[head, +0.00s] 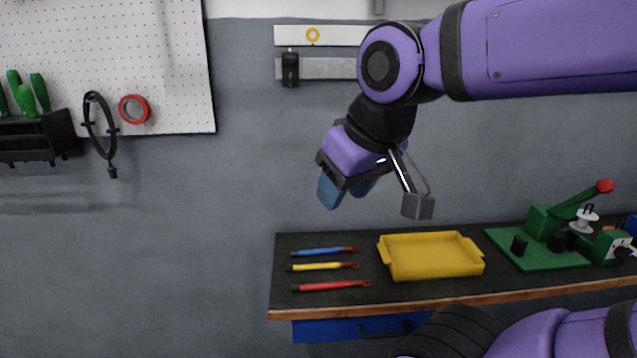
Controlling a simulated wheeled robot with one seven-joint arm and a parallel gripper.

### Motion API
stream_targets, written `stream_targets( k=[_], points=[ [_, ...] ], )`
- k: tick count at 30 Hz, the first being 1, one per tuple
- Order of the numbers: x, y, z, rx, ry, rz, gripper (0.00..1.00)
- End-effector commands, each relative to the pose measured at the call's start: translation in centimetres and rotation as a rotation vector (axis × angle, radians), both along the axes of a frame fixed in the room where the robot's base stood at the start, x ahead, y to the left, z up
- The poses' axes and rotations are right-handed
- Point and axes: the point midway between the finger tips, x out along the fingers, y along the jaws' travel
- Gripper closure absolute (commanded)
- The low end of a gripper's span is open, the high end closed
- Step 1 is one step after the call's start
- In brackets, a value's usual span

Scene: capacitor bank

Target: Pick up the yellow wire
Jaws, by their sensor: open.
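The yellow wire (320,266) lies flat on the left part of the dark workbench top. It has a dark left end and a copper-coloured right end. It lies between a blue wire (322,251) behind it and a red wire (328,286) in front. My gripper (345,195) has blue fingers pointing down and is open and empty. It hangs in the air above the bench's back-left area, clear of the wires. Part of the right finger is hidden behind the gripper body.
A yellow tray (432,273) sits right of the wires. A green device with a red-knobbed lever (545,222) stands at the bench's right. The workbench (385,294) has a wooden front edge. A pegboard (100,60) with tools hangs at upper left. Bare bench surrounds the wires.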

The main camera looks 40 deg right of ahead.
Motion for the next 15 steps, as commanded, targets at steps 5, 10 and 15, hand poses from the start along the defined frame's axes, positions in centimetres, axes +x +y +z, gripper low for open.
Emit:
stream_targets(
  k=[5,10,15],
  points=[
    [0.4,0.0,-0.1,0.027,0.011,-0.023,0.51],
    [3.1,-0.5,-0.9,0.146,0.074,-0.146,0.51],
    [7.1,-1.3,-2.5,0.297,0.164,-0.351,0.51]
  ],
)
